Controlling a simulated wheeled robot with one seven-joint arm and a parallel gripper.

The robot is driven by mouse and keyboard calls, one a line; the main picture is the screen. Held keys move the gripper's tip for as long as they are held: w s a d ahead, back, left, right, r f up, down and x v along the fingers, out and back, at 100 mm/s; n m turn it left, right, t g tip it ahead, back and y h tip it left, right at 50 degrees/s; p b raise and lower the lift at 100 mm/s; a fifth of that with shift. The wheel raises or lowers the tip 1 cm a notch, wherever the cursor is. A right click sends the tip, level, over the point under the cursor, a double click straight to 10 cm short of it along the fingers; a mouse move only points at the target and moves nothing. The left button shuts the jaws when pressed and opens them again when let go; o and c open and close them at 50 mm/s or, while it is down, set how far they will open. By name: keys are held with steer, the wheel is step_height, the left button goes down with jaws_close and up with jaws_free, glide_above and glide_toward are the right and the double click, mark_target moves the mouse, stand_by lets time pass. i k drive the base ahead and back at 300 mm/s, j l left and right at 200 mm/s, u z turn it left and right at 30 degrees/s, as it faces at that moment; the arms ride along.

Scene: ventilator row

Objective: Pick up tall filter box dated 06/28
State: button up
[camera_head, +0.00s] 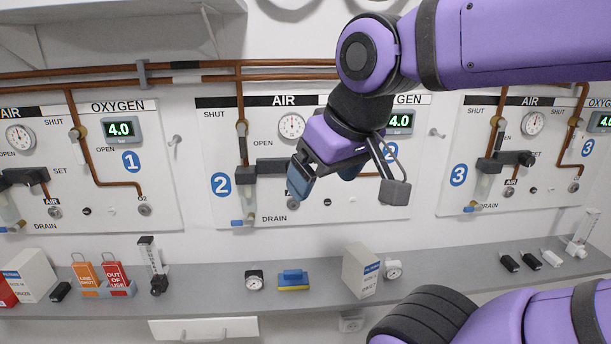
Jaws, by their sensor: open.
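Another white box (32,272) with a blue label stands at the far left of the shelf. The print on both boxes is too small to read, so I cannot tell which carries 06/28. My gripper (322,182) is open and empty. It hangs in front of the middle panel, in the picture above and to the left of the right-hand box, and covers part of panel 2.
The grey shelf (215,295) also holds a red box (6,292), red and orange tags (115,274), a flowmeter (152,264), gauges (254,280) and a blue-yellow block (293,280). One gauge (392,269) stands close beside the right-hand box. Shelf space left of that box is clear.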

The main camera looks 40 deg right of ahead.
mark_target(29, 274)
steer(key=i+j+u, duration=0.3)
steer(key=i+j, duration=0.5)
steer(key=j, duration=0.2)
steer(key=i+j+u, duration=0.3)
steer(key=i+j, duration=0.5)
steer(key=i, duration=0.1)
